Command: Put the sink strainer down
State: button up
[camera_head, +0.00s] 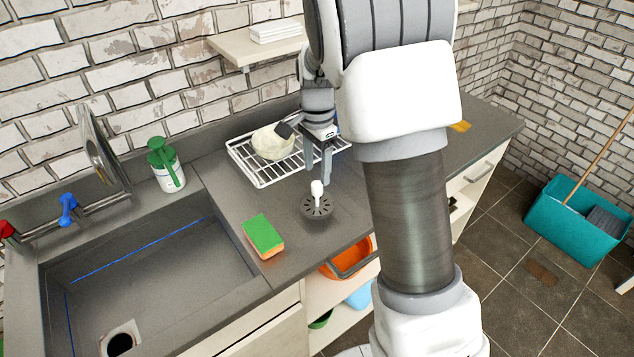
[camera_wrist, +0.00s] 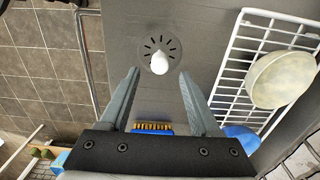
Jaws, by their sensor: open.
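The sink strainer (camera_head: 317,206) is a dark slotted disc with a white knob. It stands upright on the grey counter (camera_head: 290,225), to the right of the sponge. In the wrist view the strainer (camera_wrist: 160,47) lies ahead of the fingertips, its white knob pointing towards the camera. My gripper (camera_head: 319,178) is above the strainer in the head view. Its two fingers are apart with nothing between them, and they also show in the wrist view (camera_wrist: 160,75). No contact between fingers and knob is visible.
A green and orange sponge (camera_head: 263,237) lies left of the strainer, beside the sink basin (camera_head: 150,275). A white wire rack (camera_head: 265,178) with a bowl (camera_head: 272,142) stands behind. A soap bottle (camera_head: 167,165) is at the back left. A brush (camera_wrist: 152,128) shows near my gripper.

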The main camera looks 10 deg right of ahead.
notch_tip(320, 180, up, 3)
jog(key=shift+r, duration=0.1)
jog(key=s+r+n+t, duration=0.2)
jog(key=s+r+n, duration=0.3)
jog(key=s+r, duration=0.5)
jog(key=s+r+n+t, duration=0.2)
jog(key=s+n, duration=0.6)
jog(key=s, duration=0.7)
jog(key=shift+s+r+t, duration=0.2)
jog(key=shift+s+t, duration=0.05)
jog(key=shift+t, duration=0.55)
jog(key=shift+c, duration=1.1)
jog(key=shift+a+n, duration=0.15)
jog(key=shift+n, duration=0.15)
